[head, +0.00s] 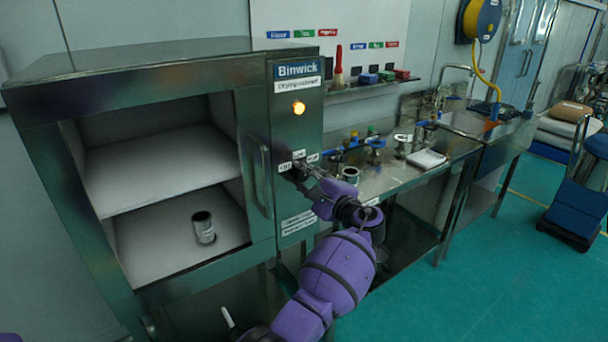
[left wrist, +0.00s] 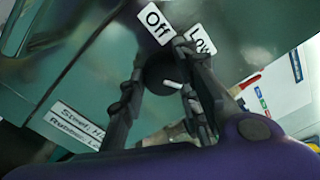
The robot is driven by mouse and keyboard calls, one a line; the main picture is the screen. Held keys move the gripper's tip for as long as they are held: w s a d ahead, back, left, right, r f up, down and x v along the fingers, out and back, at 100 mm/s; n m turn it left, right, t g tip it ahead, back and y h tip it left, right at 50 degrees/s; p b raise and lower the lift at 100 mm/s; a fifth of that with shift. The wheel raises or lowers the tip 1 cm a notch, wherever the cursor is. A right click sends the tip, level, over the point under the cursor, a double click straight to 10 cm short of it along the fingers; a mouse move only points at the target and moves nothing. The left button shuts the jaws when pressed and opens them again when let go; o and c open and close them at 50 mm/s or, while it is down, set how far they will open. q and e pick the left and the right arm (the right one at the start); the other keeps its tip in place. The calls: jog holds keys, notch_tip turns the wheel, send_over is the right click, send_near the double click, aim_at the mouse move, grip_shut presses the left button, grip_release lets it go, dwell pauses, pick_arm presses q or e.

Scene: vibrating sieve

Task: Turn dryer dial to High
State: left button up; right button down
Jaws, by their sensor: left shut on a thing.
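The drying cabinet (head: 250,225), labelled Binwick, has its dial panel right of the open shelves. The dial (left wrist: 155,72) is a dark round knob with a white mark, seen between my fingers in the left wrist view. My left gripper (head: 300,173) is shut on the dial; its fingers (left wrist: 172,75) lie on either side of the knob. The Off label (left wrist: 154,22) and the Low label (left wrist: 199,40) show above it. In the head view my fingers hide the dial, and the small labels are hard to read. I cannot tell its setting. My right gripper is out of view.
An amber lamp (head: 299,108) glows above the dial. A small can (head: 203,228) stands on the cabinet's lower shelf. A vertical handle (head: 264,180) is left of the panel.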

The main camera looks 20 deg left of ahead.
pick_arm(q)
jog(key=shift+s+f+m, duration=0.2)
jog(key=shift+f+m, duration=0.1)
jog(key=shift+f, duration=0.4)
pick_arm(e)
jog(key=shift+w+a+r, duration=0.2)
pick_arm(q)
jog(key=o, duration=1)
jog(key=shift+a+r, duration=0.1)
jog(key=shift+r, duration=0.05)
jog(key=shift+r, duration=0.25)
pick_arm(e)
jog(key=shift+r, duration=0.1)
pick_arm(q)
jog(key=v, duration=1.2)
